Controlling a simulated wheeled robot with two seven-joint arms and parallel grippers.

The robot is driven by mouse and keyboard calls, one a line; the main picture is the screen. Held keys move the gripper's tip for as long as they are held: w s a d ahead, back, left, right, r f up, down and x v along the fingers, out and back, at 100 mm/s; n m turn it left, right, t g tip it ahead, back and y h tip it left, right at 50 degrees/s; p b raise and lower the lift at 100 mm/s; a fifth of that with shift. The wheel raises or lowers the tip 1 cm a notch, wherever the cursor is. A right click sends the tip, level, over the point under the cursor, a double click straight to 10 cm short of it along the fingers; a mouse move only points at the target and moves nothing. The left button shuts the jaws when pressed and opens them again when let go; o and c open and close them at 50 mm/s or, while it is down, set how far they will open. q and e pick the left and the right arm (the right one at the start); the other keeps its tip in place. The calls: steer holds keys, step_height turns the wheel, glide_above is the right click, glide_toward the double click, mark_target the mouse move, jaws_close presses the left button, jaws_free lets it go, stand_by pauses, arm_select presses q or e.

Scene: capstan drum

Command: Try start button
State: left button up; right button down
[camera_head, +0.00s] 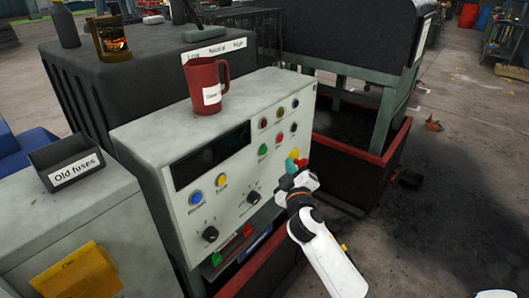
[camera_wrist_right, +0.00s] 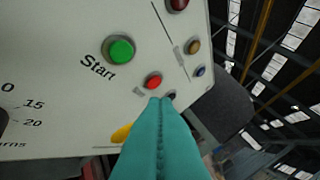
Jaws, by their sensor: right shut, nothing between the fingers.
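The control panel (camera_head: 225,165) is a grey box with a dark display, knobs and coloured buttons. The green start button (camera_head: 263,149) sits on the right part of its front. In the right wrist view the green button (camera_wrist_right: 119,50) has "Start" printed below it. My right gripper (camera_head: 291,167) is at the panel's lower right, right of and below the start button. Its teal fingers (camera_wrist_right: 160,102) are shut and empty, with the tips below a red button (camera_wrist_right: 153,82) in that view. The tips look apart from the start button; contact with the panel cannot be told. My left gripper is not in view.
A red mug (camera_head: 206,87) stands on top of the panel. Two knobs (camera_head: 210,233) are on the lower front. An "Old fuses" tray (camera_head: 70,168) is on the cabinet at left. A red-rimmed dark bin (camera_head: 350,172) stands behind the gripper. The floor at right is mostly open.

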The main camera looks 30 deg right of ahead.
mark_target(267, 149)
steer(key=w+a+b, duration=0.1)
steer(key=w+a, duration=0.1)
steer(key=w, duration=0.3)
steer(key=shift+w+a, duration=0.15)
steer(key=shift+w, duration=0.15)
stand_by(1.6)
steer(key=shift+w+b, duration=0.1)
steer(key=shift+b, duration=0.2)
steer(key=shift+w+a, duration=0.2)
steer(key=shift+w, duration=0.1)
steer(key=shift+w+a+b, duration=0.1)
steer(key=shift+w+b, duration=0.2)
steer(key=shift+w, duration=0.05)
stand_by(0.6)
steer(key=shift+s, duration=0.1)
steer(key=shift+s+d+p, duration=0.25)
steer(key=shift+s+p, duration=0.05)
steer(key=shift+s, duration=0.35)
